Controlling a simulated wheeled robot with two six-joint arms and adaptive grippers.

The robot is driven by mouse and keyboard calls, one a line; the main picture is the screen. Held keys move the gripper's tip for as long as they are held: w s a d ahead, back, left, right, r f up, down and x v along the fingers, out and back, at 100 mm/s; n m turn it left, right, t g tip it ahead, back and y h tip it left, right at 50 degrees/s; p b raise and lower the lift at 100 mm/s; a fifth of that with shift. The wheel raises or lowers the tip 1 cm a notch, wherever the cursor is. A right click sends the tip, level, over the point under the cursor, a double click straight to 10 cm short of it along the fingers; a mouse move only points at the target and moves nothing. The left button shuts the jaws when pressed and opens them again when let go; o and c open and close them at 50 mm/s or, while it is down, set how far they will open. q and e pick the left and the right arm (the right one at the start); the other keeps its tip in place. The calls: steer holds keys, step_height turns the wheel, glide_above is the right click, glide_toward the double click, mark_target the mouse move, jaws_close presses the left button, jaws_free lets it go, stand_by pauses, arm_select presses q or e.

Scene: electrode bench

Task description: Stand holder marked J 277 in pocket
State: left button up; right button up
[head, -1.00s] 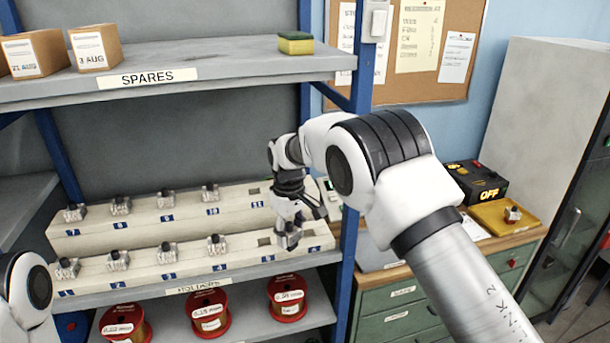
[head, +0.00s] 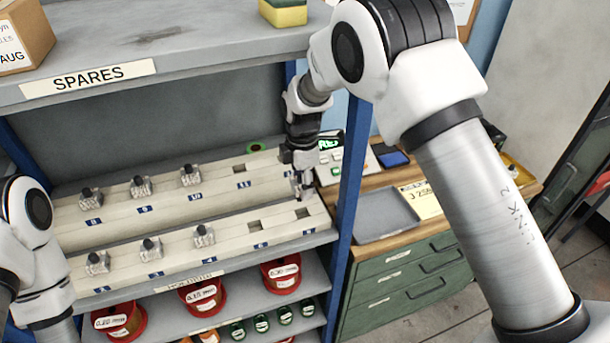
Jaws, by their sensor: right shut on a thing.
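My right gripper (head: 302,188) is shut on a small grey holder, just behind the right end of the front rack row. The fingers cover most of the holder, and no mark on it can be read. The rack (head: 230,258) has two stepped rows. Grey holders with dark knobs stand in other pockets, such as a front-row holder (head: 204,236) and a back-row holder (head: 190,175). Only links of my left arm show; its gripper is out of view.
A spares shelf (head: 210,55) with a box (head: 25,35) and a sponge (head: 283,12) overhangs the rack. A blue post (head: 352,190) stands right of the gripper. Red spools (head: 280,276) sit below. A grey tray (head: 388,214) and a card (head: 421,199) lie on the right bench.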

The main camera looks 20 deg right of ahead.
mark_target(303, 206)
steer(key=shift+s+f, duration=0.35)
steer(key=shift+f, duration=0.4)
steer(key=shift+w+f, duration=0.15)
steer(key=shift+f, duration=0.7)
steer(key=shift+w+f, duration=0.1)
steer(key=shift+f, duration=0.75)
steer(key=shift+s+r, duration=0.1)
steer(key=shift+s, duration=0.1)
steer(key=shift+w, duration=0.1)
steer(key=shift+f+b, duration=0.7)
steer(key=shift+f, duration=0.75)
steer(key=o, duration=1)
steer(key=shift+o, duration=0.2)
